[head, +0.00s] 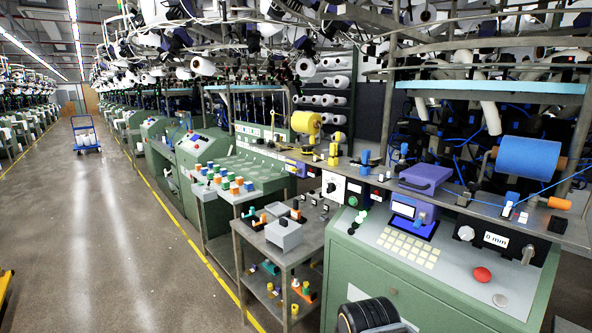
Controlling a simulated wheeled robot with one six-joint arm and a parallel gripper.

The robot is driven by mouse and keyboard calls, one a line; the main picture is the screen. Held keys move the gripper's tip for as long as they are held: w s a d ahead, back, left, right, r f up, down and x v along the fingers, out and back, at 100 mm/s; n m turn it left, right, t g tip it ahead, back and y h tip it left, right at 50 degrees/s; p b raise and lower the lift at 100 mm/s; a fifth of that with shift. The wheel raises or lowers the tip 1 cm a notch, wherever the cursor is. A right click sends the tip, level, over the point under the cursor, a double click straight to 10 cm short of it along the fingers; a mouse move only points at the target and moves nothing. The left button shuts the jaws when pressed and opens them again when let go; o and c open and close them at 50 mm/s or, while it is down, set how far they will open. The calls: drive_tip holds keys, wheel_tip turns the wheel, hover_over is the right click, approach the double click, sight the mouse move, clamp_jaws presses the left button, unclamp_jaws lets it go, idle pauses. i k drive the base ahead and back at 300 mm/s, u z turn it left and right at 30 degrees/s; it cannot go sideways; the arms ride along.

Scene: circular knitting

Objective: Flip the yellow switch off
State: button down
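I cannot pick out the yellow switch for certain in the head view. A cluster of small yellow parts (333,152) stands on the long shelf behind the worktable, too small to tell what they are. Small white rocker-like switches (514,211) sit at the right end of that shelf; their positions are not readable. My gripper is not in view. A dark rounded part with a pale band shows at the bottom edge; it may be mine, and no fingers show on it.
A green machine console (440,270) with a yellowish keypad and a red button (482,274) fills the right front. A grey worktable (285,240) holding small parts stands left of it. A yellow spool (306,122) and a blue spool (527,158) rise above the shelf.

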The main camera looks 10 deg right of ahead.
sight(298, 171)
drive_tip(key=u, duration=0.5)
drive_tip(key=i, duration=2)
drive_tip(key=z, duration=0.45)
